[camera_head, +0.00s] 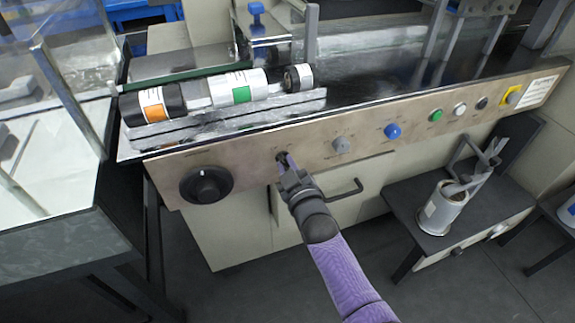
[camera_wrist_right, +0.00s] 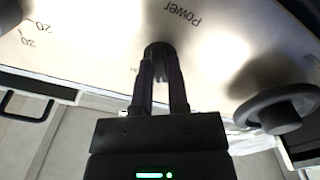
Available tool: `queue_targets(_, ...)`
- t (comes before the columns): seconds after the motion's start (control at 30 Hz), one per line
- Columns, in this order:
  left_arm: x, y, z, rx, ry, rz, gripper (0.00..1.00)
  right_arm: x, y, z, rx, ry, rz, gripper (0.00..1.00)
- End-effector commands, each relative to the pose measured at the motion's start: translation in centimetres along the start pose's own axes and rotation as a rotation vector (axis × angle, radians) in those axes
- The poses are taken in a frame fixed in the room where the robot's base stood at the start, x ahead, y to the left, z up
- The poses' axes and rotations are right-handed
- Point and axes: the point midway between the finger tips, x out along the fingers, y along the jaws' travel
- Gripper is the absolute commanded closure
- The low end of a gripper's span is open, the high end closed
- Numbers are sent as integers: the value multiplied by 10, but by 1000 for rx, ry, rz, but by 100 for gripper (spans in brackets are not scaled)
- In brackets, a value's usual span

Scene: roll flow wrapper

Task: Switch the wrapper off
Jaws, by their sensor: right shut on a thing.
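The wrapper's front control panel (camera_head: 240,165) runs across the middle of the head view. My right gripper (camera_head: 284,158) is at the panel, its fingers around a small dark knob. In the right wrist view, the fingers (camera_wrist_right: 158,62) are closed on this power knob (camera_wrist_right: 158,48), beside the printed word "Power". The fingers hide most of the knob, so which way it points cannot be told. My left gripper is not in view.
A large black dial (camera_head: 206,185) is left of the gripper. A grey knob (camera_head: 341,145), a blue knob (camera_head: 392,131) and a green button (camera_head: 436,115) are to its right. A black handle (camera_head: 346,190) sticks out below. A small table (camera_head: 480,222) holds a tool can (camera_head: 441,212).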

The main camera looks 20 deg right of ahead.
Motion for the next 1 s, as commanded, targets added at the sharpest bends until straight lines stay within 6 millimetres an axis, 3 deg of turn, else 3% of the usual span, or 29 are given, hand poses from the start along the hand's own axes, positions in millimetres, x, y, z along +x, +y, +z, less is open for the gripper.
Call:
queue_targets(0.17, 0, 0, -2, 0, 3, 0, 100, 0, -1, 1, 0, -2, -2, 100)
queue_targets(0.2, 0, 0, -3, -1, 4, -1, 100, 0, -1, 1, 0, -2, -2, 75)
queue_targets(0.33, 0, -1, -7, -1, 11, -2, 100, 0, 0, 1, 0, -2, -1, 47)
queue_targets(0.67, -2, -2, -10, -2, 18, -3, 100, -3, 0, -1, 1, -1, -1, 46)
queue_targets(0.77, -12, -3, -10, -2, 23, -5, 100, -17, 2, -3, 1, -2, -1, 46)
queue_targets(1.0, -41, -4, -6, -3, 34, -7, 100, -75, 2, -4, 0, -2, -1, 46)
